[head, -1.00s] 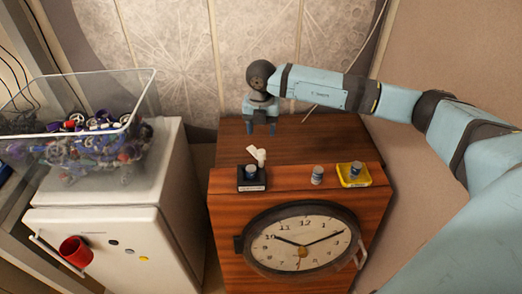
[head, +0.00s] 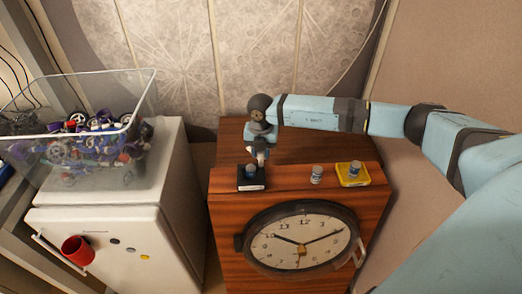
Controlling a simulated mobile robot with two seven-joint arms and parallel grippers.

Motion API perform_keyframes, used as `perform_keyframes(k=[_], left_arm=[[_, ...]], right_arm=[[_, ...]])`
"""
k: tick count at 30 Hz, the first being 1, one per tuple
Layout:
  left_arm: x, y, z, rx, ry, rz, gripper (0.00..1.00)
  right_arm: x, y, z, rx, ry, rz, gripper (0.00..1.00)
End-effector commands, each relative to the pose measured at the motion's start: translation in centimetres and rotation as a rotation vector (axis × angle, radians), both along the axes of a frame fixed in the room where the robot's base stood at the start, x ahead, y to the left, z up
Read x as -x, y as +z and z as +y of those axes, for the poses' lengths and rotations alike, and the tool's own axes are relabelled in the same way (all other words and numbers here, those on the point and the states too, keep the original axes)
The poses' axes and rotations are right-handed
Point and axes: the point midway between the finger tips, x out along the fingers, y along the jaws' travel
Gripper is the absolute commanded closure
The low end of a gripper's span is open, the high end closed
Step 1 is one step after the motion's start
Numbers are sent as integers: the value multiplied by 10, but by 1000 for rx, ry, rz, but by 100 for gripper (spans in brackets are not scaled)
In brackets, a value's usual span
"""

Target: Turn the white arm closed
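The black base (head: 252,185) with a white label and a grey-blue cylinder (head: 251,171) stands on top of the wooden cabinet, at its left front. The white arm (head: 262,158) rises just behind the cylinder; my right gripper covers most of it and only a small pale part shows. My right gripper (head: 261,154) points down, with its fingers at the white arm. Whether the fingers are closed on it or only around or beside it cannot be told. My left gripper is out of view.
A grey-blue cylinder (head: 317,174) stands alone on the cabinet (head: 295,147); another sits on a yellow base (head: 347,182) at right. A clock (head: 300,238) is on the cabinet front. A clear bin (head: 140,100) of parts stands on a white fridge (head: 150,215) at left.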

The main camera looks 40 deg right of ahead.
Motion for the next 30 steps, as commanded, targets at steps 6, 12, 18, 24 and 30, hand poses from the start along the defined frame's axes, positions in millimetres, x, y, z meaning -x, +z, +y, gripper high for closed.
perform_keyframes(k=[6,12,18,24,30], left_arm=[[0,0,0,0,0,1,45],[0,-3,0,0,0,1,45],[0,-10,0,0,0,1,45],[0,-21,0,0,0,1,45],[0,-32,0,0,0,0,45]], right_arm=[[0,0,0,0,1,0,95],[0,0,0,0,29,0,95],[0,-1,0,1,125,-1,95],[-1,-2,0,1,288,-2,95],[-1,-2,-1,1,478,-2,95]])
